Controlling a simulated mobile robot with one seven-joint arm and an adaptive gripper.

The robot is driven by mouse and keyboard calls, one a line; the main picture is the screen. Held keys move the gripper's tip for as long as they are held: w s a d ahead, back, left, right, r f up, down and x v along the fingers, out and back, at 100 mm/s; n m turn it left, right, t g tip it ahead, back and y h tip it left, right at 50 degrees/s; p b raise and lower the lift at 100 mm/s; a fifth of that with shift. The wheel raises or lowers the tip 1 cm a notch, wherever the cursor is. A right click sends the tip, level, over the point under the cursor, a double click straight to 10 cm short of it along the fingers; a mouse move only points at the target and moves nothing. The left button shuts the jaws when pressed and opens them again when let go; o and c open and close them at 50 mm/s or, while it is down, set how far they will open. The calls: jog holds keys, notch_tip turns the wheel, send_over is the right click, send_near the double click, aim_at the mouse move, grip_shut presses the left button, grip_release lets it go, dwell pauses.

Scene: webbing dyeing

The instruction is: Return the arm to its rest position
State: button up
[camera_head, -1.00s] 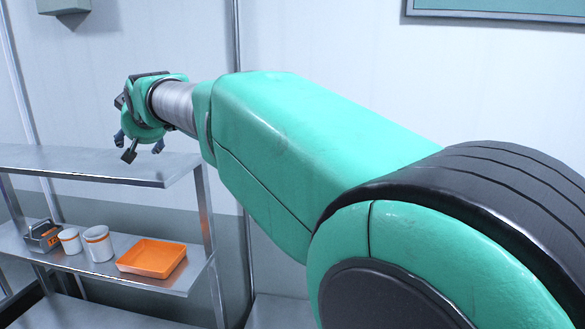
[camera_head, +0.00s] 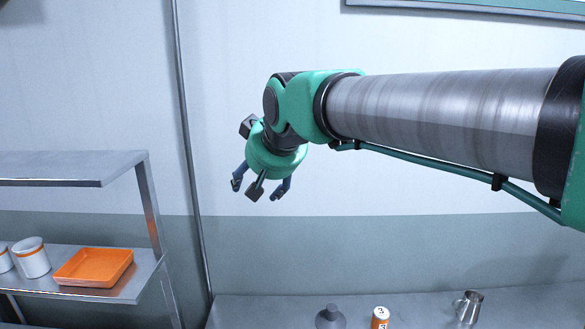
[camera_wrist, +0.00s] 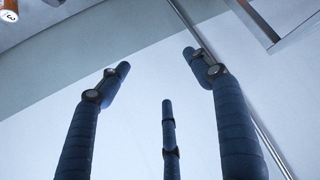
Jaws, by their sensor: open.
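My gripper (camera_head: 258,188) hangs at the end of my arm in the head view, in front of the pale wall, above and behind nothing it touches. Its fingers point down and are spread. In the wrist view the three dark blue fingers of my gripper (camera_wrist: 165,85) stand apart with nothing between them. The arm reaches in from the right, with its wrist bent downward.
A steel shelf (camera_head: 60,168) at left holds an orange tray (camera_head: 95,267) and white cups (camera_head: 32,258). On the low counter (camera_head: 260,305) are a grey conical object (camera_head: 330,318), a numbered can (camera_head: 380,318) and a metal mug (camera_head: 468,306). The wall around the gripper is clear.

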jog(key=s+d+f+m+g+h+b, duration=0.1)
jog(key=s+d+f+m, duration=0.1)
jog(key=s+d+f, duration=0.65)
jog(key=s+d+f+m+h+b, duration=0.1)
jog(key=s+d+f, duration=0.4)
jog(key=d, duration=0.6)
jog(key=s+d+f+m+g+h, duration=0.1)
jog(key=s+d+f, duration=0.3)
jog(key=s+f, duration=0.2)
jog(key=s+d+f+m+g+b, duration=0.1)
jog(key=s+d+f, duration=0.4)
jog(key=s, duration=0.5)
jog(key=shift+s+f+m+h, duration=0.2)
jog(key=shift+f+m+h, duration=0.2)
jog(key=shift+f, duration=0.1)
